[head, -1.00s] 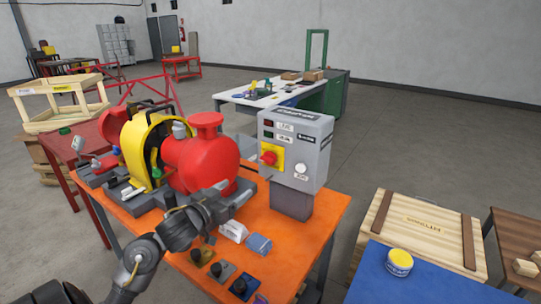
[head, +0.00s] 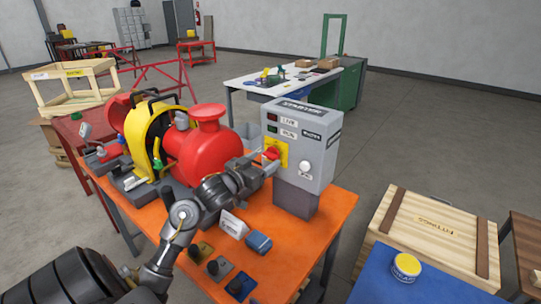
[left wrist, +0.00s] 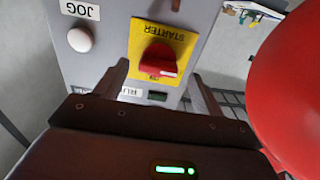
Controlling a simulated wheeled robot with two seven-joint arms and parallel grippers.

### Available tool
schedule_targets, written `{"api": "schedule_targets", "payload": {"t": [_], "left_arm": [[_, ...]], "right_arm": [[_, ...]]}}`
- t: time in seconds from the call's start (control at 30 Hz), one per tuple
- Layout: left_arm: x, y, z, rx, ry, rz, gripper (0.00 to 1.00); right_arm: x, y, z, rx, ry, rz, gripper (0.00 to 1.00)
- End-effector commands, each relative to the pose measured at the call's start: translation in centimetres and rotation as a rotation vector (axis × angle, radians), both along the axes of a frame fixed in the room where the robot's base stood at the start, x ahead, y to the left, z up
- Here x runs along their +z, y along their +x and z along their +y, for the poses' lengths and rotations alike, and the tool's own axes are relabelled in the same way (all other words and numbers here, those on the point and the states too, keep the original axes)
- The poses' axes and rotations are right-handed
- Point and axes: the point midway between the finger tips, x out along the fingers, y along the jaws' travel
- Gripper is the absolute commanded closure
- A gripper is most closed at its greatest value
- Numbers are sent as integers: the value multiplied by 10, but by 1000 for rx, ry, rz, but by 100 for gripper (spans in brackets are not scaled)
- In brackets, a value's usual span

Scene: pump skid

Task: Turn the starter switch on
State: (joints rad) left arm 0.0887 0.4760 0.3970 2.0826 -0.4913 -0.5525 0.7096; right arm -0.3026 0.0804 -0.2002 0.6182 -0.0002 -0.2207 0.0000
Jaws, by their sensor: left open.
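The grey starter box (head: 308,140) stands on a pedestal at the right of the orange bench. Its red rotary switch (head: 271,153) sits on a yellow plate on the front face, partly hidden by my gripper. In the left wrist view the red knob (left wrist: 158,58) is on the yellow plate (left wrist: 140,40) marked STARTER, which appears upside down. My left gripper (head: 268,163) is open just in front of the knob; in the left wrist view its fingers (left wrist: 160,82) stand on either side below it, apart from it. My right gripper is not in view.
The red pump (head: 205,145) stands close to the left of my gripper. A white JOG button (head: 306,167) is on the same box face. Small coloured blocks with black knobs (head: 218,268) lie along the bench front. A wooden crate (head: 430,225) stands at right.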

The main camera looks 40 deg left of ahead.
Motion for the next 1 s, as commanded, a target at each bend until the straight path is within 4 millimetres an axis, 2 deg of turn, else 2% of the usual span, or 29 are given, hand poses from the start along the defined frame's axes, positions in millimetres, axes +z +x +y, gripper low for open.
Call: {"api": "schedule_targets", "payload": {"t": [0.1,0.23,0.63,0.93,1.0], "left_arm": [[2,19,0,0,-4,-2,31],[1,32,0,-1,-2,0,31],[0,39,-1,-2,1,0,32],[0,38,-1,-2,0,0,72],[0,38,-1,-2,0,0,76]], "right_arm": [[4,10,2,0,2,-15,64],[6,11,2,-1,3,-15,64],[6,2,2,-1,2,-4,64],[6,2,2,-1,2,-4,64],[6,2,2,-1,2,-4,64]]}}
